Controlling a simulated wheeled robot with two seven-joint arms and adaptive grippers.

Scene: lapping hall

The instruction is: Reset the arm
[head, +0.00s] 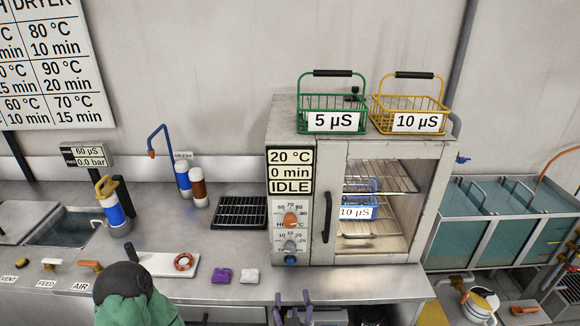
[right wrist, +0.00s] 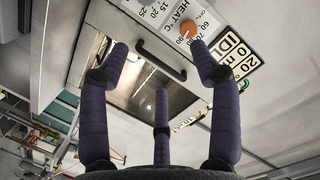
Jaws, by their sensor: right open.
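My right gripper (head: 292,312) shows at the bottom edge of the head view, in front of the counter's front edge, as purple fingertips. In the right wrist view its purple fingers (right wrist: 160,100) are spread apart with nothing between them. The drying oven's door and black handle (right wrist: 160,62) lie beyond them, apart from the fingers. A green-covered part of my own arm with a dark joint stands at the lower left of the head view. My left gripper's fingers are not visible.
The oven (head: 360,250) has a shut door; its display reads 20 °C, 0 min, IDLE. A blue basket (head: 360,199) labelled 10 µS is inside. A green basket (head: 332,103) and a yellow basket (head: 411,103) stand on top. Purple and white lumps (head: 222,275) lie on the counter (head: 340,284).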

